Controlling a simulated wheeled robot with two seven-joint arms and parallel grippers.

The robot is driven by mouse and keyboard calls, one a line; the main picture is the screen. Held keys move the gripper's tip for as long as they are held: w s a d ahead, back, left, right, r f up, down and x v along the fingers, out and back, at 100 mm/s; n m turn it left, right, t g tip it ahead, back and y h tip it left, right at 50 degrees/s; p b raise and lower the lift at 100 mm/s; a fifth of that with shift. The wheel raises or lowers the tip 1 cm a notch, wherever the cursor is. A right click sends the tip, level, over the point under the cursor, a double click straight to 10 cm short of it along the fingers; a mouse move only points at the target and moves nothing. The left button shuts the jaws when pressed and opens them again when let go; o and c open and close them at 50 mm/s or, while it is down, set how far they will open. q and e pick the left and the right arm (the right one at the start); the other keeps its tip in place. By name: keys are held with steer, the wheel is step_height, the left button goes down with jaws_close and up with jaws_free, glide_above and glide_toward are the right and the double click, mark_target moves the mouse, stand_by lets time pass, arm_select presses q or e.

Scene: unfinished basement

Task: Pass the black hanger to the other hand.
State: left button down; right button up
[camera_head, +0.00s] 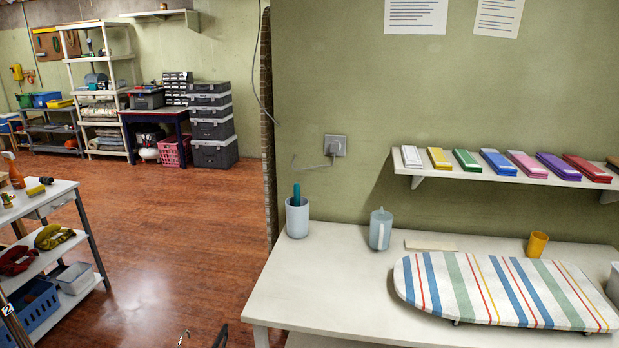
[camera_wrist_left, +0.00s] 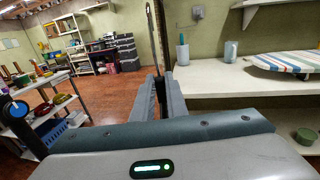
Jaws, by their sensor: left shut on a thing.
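My left gripper (camera_wrist_left: 160,82) shows in the left wrist view, with its two grey fingers close together and shut on the black hanger (camera_wrist_left: 152,38). The hanger appears there as a thin dark bar rising from between the fingertips, seen nearly edge-on. Most of its outline cannot be made out. In the head view, a small dark piece and a thin hook-like shape show at the bottom edge; I cannot tell for sure what they belong to. My right gripper is in neither view.
A white table (camera_head: 300,268) at the right carries a striped ironing board (camera_head: 490,290), a cup with a teal item (camera_head: 297,215), a pale jug (camera_head: 380,230) and a yellow mug (camera_head: 537,244). A shelf (camera_head: 470,168) hangs above. A cart (camera_head: 60,205) stands left; the wooden floor (camera_head: 170,230) between is clear.

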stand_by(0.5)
arm_select(q)
steer(key=w+d+f+m+g+h, duration=0.3)
steer(key=w+f+h, duration=0.4)
steer(key=f, duration=0.4)
steer(key=w+d+f+m+g+h, duration=0.3)
steer(key=w+f+m+g+h, duration=0.2)
steer(key=w+f+m+h, duration=0.3)
steer(key=shift+w+d+f, duration=0.3)
steer(key=shift+w+f, duration=0.45)
steer(key=shift+f, duration=0.8)
